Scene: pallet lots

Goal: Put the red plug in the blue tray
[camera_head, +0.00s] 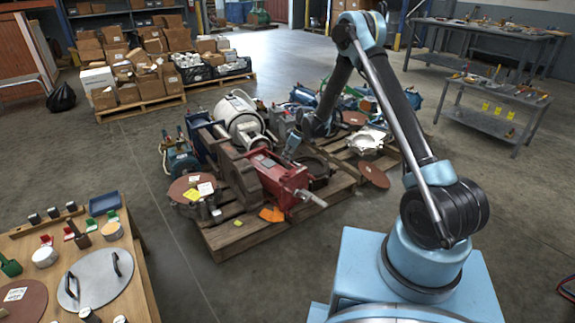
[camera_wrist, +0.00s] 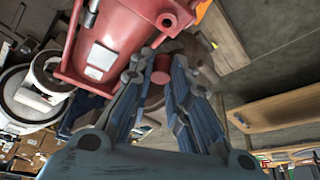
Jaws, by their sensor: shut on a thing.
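My gripper (camera_wrist: 159,76) shows in the wrist view with its fingers closed around a small red plug (camera_wrist: 161,67). The plug's round end shows between the fingertips. In the head view my gripper (camera_head: 292,146) hangs over the loaded pallet, beside the large red machine part; the plug cannot be made out there. The blue tray (camera_head: 104,204) lies on the wooden table at the left of the head view, near its far right corner. It looks empty.
The pallet (camera_head: 235,236) is crowded with a red machine part (camera_head: 279,181), a white drum and other parts. The wooden table (camera_head: 128,240) holds a round metal lid (camera_head: 95,278), red and green items and pale pucks. Open floor separates table and pallet.

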